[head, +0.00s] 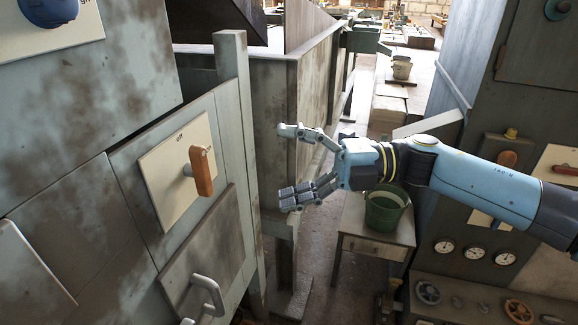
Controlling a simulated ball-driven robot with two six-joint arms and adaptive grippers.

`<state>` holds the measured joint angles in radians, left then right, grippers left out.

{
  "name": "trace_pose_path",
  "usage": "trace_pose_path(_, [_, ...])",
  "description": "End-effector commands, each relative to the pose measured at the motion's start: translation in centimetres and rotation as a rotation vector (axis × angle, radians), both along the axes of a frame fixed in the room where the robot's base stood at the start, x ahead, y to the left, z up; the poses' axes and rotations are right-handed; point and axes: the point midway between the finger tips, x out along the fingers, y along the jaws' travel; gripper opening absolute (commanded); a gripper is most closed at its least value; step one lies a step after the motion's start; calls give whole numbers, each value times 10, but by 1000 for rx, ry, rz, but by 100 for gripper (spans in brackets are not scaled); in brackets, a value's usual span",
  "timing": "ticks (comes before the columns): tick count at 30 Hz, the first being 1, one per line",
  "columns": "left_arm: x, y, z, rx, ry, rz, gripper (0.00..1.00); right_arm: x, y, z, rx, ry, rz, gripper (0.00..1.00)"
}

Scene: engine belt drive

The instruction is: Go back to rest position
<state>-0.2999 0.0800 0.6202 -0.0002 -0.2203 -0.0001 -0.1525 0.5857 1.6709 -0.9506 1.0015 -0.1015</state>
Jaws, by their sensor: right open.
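My right gripper (287,166) is in the middle of the head view, at the end of my blue arm that comes in from the right. Its fingers are spread open and point left, with nothing between them. It is apart from the orange lever handle (201,171), which stands on a cream plate (165,186) on the grey cabinet to the left. My left gripper does not show.
A grey pull handle (208,294) sits low on the left cabinet. A green bucket (384,210) stands on a small table (352,245) behind my right arm. Gauges (474,251) and valve wheels (428,292) are on the right panel.

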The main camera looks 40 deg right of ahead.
Motion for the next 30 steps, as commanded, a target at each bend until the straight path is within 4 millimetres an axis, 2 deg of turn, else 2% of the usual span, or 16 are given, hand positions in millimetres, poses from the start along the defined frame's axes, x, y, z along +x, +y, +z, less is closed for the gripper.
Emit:
trace_pose_path(11, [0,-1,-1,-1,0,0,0,0,0,-2,1,2,0,100])
trace_pose_path(14, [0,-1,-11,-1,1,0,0,-6,8,-21,33,25,-9,100])
trace_pose_path(17, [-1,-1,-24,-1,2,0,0,-8,6,-73,136,134,-95,100])
trace_pose_path(20, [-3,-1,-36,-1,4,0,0,-4,-13,-147,288,316,-306,100])
trace_pose_path(21, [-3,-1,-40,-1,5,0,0,-5,-23,-179,345,396,-402,100])
trace_pose_path(23, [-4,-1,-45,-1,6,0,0,-13,-37,-228,416,514,-543,100])
trace_pose_path(24, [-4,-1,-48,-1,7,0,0,-20,-45,-259,456,589,-633,100])
trace_pose_path(26, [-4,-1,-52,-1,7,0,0,-37,-56,-305,506,703,-764,100])
trace_pose_path(27, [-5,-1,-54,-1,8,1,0,-51,-61,-335,536,779,-848,100])
trace_pose_path(29, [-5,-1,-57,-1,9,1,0,-77,-68,-378,570,891,-971,100])
trace_pose_path(30, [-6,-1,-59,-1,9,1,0,-96,-70,-405,589,965,-1050,100])
